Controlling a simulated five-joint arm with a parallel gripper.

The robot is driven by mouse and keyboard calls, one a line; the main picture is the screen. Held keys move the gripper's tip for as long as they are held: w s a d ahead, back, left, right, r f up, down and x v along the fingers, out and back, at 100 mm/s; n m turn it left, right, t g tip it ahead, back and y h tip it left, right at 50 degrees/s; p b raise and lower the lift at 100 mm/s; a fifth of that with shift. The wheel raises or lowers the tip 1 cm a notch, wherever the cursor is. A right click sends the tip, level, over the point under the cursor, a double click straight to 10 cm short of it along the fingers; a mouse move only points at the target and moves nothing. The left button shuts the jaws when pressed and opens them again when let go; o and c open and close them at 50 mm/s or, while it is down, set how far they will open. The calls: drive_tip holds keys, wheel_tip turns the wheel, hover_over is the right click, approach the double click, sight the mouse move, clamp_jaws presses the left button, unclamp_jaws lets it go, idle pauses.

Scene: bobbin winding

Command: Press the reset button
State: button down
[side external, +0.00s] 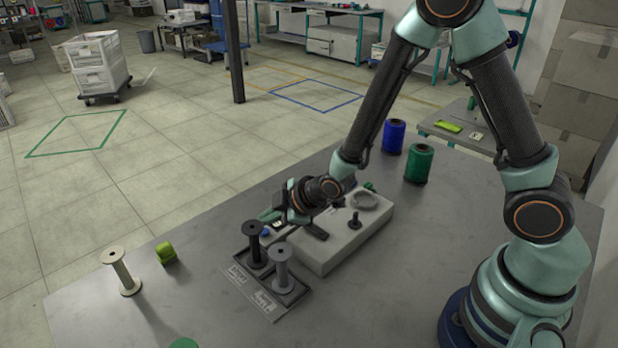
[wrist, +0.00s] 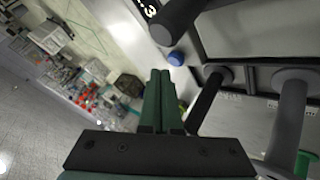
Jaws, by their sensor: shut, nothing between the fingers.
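The winder (side external: 345,235) is a pale grey box on the table. A small blue button (side external: 266,232) shows at its left end and also shows in the wrist view (wrist: 176,58). No lettering on the button can be read. My gripper (side external: 268,215) is low over that left end. Its green fingers (wrist: 160,74) are shut together and empty. In the wrist view the tips lie just below and left of the button, with a small gap in the picture. I cannot tell their height above it. A display with digits (wrist: 149,7) is partly cut off.
A black spool (side external: 254,246) and a grey spool (side external: 281,268) stand in a labelled tray (side external: 270,306) close to my gripper. A cream spool (side external: 121,274) and a yellow-green item (side external: 166,252) are at left. Blue (side external: 394,137) and green (side external: 419,164) thread cones stand behind.

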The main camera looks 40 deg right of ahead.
drive_tip(key=shift+f, duration=0.25)
idle(0.6)
drive_tip(key=shift+f, duration=0.2)
drive_tip(key=shift+f, duration=0.5)
idle(0.9)
drive_tip(key=shift+r, duration=0.9)
drive_tip(key=shift+r, duration=2.5)
